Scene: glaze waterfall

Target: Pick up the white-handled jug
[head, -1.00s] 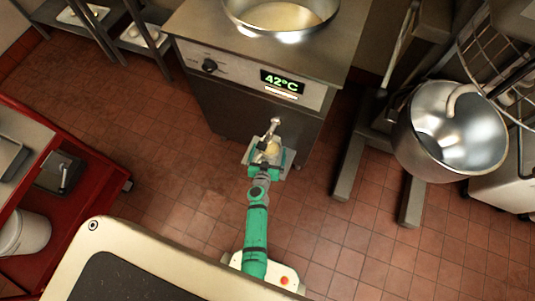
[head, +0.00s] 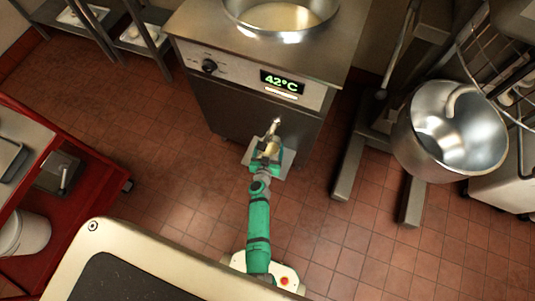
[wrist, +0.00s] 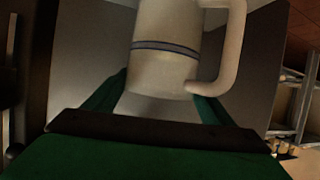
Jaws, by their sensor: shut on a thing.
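The jug (wrist: 165,65) is a pale cylinder with a dark band around it and a white handle (wrist: 235,45) on its right side in the wrist view. In the head view the jug (head: 271,147) is small and partly hidden, at the front of the steel machine below its tap (head: 275,125). My gripper (head: 266,156) has its green fingers on both sides of the jug and is shut on it. In the wrist view my gripper (wrist: 160,108) holds the jug's lower body, with the handle outside the fingers. The jug looks upright; its top is cut off there.
The steel machine (head: 225,100) with a 42°C display stands straight ahead, with a small metal plate (head: 285,165) under the tap. A mixer bowl (head: 440,150) is on the right. A red cart (head: 95,165) is on the left. Tiled floor is open between.

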